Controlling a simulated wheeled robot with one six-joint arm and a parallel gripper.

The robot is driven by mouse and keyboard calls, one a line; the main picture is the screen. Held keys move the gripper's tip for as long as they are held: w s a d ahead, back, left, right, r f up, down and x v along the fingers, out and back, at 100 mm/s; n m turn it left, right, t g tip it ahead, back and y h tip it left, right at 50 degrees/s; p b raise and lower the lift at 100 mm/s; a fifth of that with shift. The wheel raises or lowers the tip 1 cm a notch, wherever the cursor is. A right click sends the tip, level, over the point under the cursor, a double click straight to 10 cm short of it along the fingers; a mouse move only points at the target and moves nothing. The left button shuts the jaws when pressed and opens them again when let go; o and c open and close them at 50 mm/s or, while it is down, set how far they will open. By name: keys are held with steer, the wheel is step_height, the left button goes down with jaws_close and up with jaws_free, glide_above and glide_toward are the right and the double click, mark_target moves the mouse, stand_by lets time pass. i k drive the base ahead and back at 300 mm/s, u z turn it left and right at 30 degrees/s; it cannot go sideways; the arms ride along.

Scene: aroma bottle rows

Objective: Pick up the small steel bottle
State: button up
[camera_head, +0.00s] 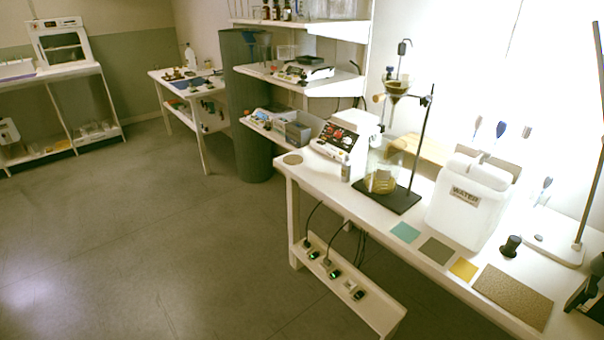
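A small grey, steel-looking bottle (346,171) stands upright on the white bench at the right. It is just in front of a white instrument with a dark panel (339,140) and left of a glass beaker (381,178). It is small in the picture, so its details are hard to make out. I cannot make out my gripper in this view.
A dark stand base (400,199), white water container (468,204), coloured mats (437,250) and a small black object (510,246) are on the bench. An unclear dark object (582,294) is at the right edge. A low shelf with sockets (345,285) juts out below. The floor (150,240) is clear.

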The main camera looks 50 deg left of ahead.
mark_target(345, 170)
steer(key=u, duration=1.75)
steer(key=k, duration=0.6)
steer(key=u, duration=0.75)
steer(key=i, duration=1.25)
steer(key=u, duration=0.35)
steer(key=i, duration=1.05)
steer(key=z, duration=1.3)
steer(key=i, duration=0.85)
steer(key=z, duration=0.9)
